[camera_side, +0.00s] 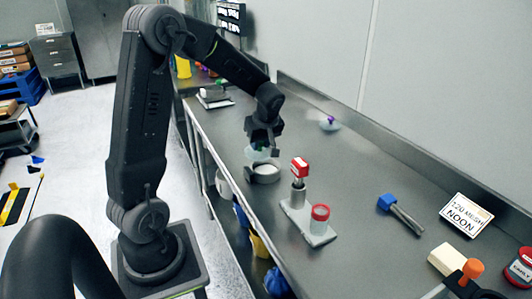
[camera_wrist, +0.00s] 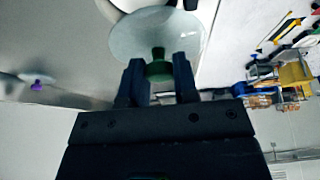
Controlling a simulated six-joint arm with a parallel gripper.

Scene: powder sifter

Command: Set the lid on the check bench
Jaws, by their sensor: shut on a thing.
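My gripper (camera_side: 263,138) is shut on the green knob (camera_wrist: 158,68) of a pale, translucent round lid (camera_wrist: 155,35). In the side view the held lid (camera_side: 257,154) hangs just above a round grey ring (camera_side: 262,173) on the steel bench (camera_side: 345,165); I cannot tell whether they touch. A second clear lid with a purple knob (camera_side: 330,122) lies on the bench near the back wall, apart from my gripper. It also shows at the left of the wrist view (camera_wrist: 37,84).
A grey stand with a red-topped post (camera_side: 300,168) and a red-lidded jar (camera_side: 320,218) is close in front. A blue-headed tool (camera_side: 400,212) and a "120 MESH NOON" sign (camera_side: 466,221) lie right. A scale-like device (camera_side: 215,97) sits far left. Bench between the ring and purple-knobbed lid is clear.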

